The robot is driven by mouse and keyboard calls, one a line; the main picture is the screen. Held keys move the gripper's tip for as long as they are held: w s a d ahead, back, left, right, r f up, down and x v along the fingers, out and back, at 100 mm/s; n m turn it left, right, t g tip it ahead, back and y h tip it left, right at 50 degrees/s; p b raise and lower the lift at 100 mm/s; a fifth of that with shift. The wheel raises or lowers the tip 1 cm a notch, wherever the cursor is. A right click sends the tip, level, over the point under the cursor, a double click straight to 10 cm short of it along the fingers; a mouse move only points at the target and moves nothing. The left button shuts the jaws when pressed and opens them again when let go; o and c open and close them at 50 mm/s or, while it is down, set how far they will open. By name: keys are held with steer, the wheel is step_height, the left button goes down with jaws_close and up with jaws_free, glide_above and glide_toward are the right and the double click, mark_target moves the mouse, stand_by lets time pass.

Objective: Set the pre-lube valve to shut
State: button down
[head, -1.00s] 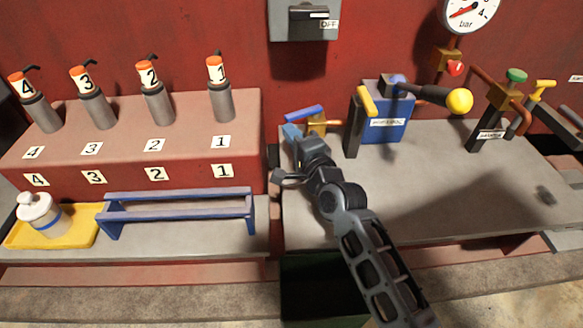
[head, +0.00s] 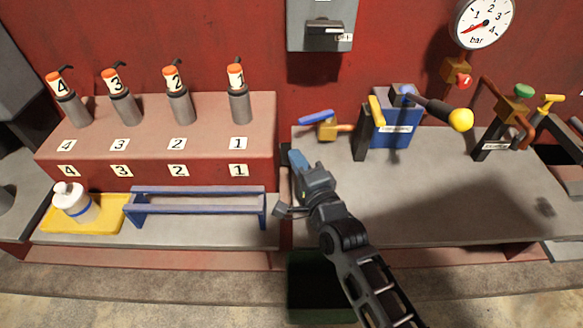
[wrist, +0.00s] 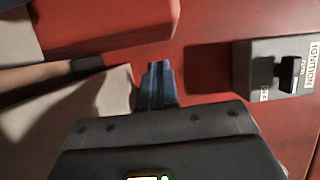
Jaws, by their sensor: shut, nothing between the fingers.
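A small brass valve (head: 327,132) with a blue lever handle (head: 316,117) stands at the back left of the right-hand bench. Its handle points left, nearly along the wall. A second lever, yellow (head: 376,109), sits on a dark post beside the blue pump box (head: 394,128). I cannot read the labels well enough to tell which is the pre-lube valve. My gripper (head: 297,157) is shut and empty, in front of and below the blue handle, apart from it. The wrist view shows its blue fingertips (wrist: 157,70) together, with neither valve visible.
The pump's yellow-knobbed lever (head: 460,119) sticks out right. A gauge (head: 484,22) and green-knobbed valve (head: 523,90) are farther right. The ignition box (head: 320,27) hangs above. Left are numbered cylinders (head: 240,102) and a blue rack (head: 195,208). The bench top (head: 430,205) is mostly clear.

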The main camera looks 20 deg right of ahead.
mark_target(311, 122)
steer(key=shift+m+h, duration=0.3)
steer(key=s+d+b, duration=0.1)
steer(key=d+f+b, duration=0.1)
steer(key=b, duration=0.1)
steer(key=s+d+f+b, duration=0.1)
steer(key=d+b, duration=0.1)
steer(key=shift+s+f, duration=0.1)
steer(key=shift+s, duration=0.25)
steer(key=shift+n+y, duration=0.5)
steer(key=shift+y, duration=0.1)
steer(key=d+b, duration=0.1)
steer(key=d, duration=0.1)
steer(key=s+d+r+b, duration=0.1)
steer(key=b, duration=0.1)
steer(key=s+d+b, duration=0.1)
steer(key=d+b, duration=0.1)
steer(key=shift+d+r, duration=0.15)
steer(key=shift+d, duration=0.15)
steer(key=shift+d+r, duration=0.1)
steer(key=shift+r, duration=0.15)
steer(key=w+p, duration=0.1)
steer(key=w, duration=0.3)
steer(key=w+a, duration=0.1)
steer(key=w, duration=0.4)
steer(key=w+p, duration=0.1)
steer(key=w, duration=0.3)
steer(key=shift+w+a+p, duration=0.25)
steer(key=shift+w+p, duration=0.1)
